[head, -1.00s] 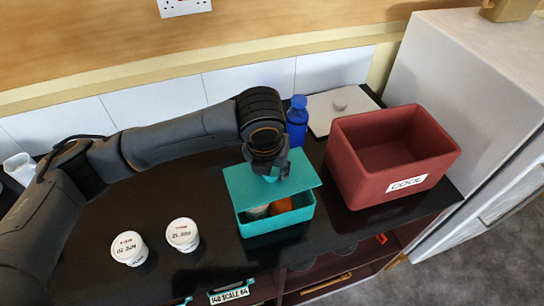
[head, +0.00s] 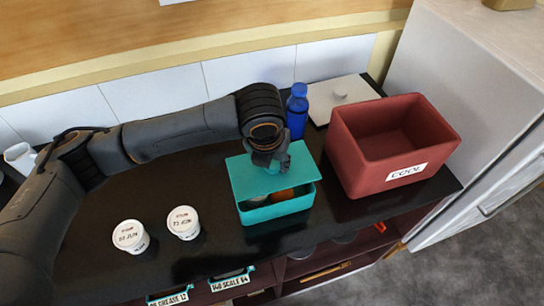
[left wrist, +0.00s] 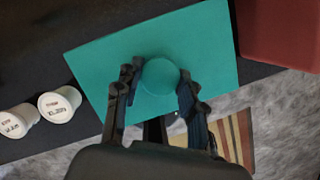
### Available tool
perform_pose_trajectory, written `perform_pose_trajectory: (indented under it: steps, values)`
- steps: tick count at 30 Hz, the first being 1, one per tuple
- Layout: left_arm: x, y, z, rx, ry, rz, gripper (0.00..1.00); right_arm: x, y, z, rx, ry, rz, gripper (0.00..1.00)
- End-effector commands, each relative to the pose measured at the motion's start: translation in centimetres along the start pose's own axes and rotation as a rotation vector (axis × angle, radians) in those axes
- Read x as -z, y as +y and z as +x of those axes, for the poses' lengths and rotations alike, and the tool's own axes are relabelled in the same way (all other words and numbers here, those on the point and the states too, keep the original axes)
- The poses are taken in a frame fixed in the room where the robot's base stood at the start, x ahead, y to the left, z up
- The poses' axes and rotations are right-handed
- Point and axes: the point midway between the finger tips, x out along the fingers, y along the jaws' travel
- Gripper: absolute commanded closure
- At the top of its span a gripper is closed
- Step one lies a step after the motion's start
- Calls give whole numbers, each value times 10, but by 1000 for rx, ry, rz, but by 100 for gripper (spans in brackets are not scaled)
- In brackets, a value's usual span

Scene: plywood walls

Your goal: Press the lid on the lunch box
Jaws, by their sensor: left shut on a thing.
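The teal lunch box (head: 278,211) stands on the dark counter. Its teal lid (head: 246,179) is over it, with a gap at the front between the lid edge and the box rim. Through the gap I see an orange item (head: 284,195) and a pale item (head: 257,199). My left gripper (head: 272,167) is above the lid, shut on its round knob. In the left wrist view the fingers are on either side of the knob (left wrist: 160,76), and the lid (left wrist: 110,55) hides the box. My right gripper is not in view.
A red bin (head: 375,175) labelled COOL stands close to the right of the box. A blue bottle (head: 297,115) and a pale board-like lid with a knob (head: 340,94) are behind. Two white tubs (head: 130,236) (head: 184,222) stand at the left. The counter's front edge is near.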

Motion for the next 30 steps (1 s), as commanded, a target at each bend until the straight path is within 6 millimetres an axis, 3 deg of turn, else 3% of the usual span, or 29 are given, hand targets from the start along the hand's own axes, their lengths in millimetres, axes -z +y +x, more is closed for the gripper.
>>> perform_pose_trajectory:
  steps: [16,30]
  values:
    - [10,0,33,0,0,-1,92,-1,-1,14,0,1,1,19]
    - [15,0,53,-1,1,-1,92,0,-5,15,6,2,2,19]
